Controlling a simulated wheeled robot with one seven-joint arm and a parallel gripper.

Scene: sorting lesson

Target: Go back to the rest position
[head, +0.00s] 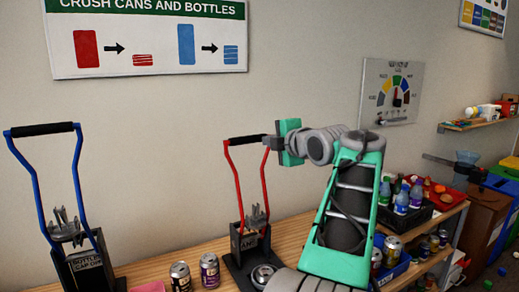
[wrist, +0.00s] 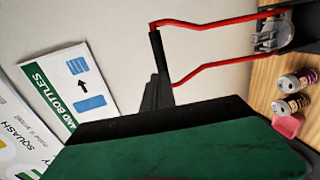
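My gripper (head: 271,142) is at the right end of the black grip of the red-handled crusher (head: 249,240), whose handle is raised. In the wrist view, the dark gripper fingers (wrist: 157,92) are beside or touching the black grip of the red handle (wrist: 158,58). I cannot tell whether they are shut on it. My green and grey arm rises at the right of the head view and bends left to the handle. A can (head: 263,273) is low at the red crusher's base, partly hidden by my arm.
A blue-handled crusher (head: 84,262) stands at left, handle raised. Two cans (head: 180,276) (head: 209,270) and a pink item (head: 150,287) are on the wooden bench between them. Bottles (head: 402,198) in a black crate, a red tray (head: 436,190) and a shelf (head: 470,124) are at right.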

